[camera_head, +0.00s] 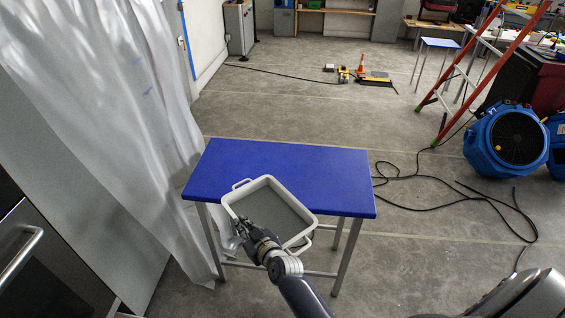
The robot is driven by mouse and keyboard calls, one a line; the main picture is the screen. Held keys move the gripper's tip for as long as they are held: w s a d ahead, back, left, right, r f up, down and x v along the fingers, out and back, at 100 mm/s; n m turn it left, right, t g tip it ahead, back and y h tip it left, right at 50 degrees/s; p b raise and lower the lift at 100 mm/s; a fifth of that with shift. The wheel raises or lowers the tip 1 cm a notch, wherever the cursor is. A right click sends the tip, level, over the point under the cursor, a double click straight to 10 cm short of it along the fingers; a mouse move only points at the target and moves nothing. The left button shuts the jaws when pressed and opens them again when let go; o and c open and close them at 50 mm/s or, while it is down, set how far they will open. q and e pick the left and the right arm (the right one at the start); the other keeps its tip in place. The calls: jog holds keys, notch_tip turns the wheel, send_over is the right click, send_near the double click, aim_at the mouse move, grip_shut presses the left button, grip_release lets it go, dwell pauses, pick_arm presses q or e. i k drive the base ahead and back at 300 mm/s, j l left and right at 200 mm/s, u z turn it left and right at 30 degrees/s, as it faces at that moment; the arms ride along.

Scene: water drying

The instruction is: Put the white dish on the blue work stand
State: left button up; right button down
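The white dish (302,205) is a shallow rectangular tray with a grey inner floor and a loop handle at each end. In the head view its far part overlaps the blue work stand (330,175), and its near part extends past the stand's front edge. I cannot tell whether it rests on the top or is held above it. My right gripper (242,229) is at the dish's near left side, over or against the rim. Its fingers are small and dark, so their closure is unclear. My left gripper is not in view.
A translucent plastic curtain (110,90) hangs close to the stand's left side. The rest of the stand's top is bare. Black cable (440,207) lies on the floor to the right, near a blue blower (490,150) and an orange ladder (470,70).

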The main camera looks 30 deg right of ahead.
aim_at(281, 171)
jog(key=i+l, duration=0.75)
jog(key=i, duration=0.05)
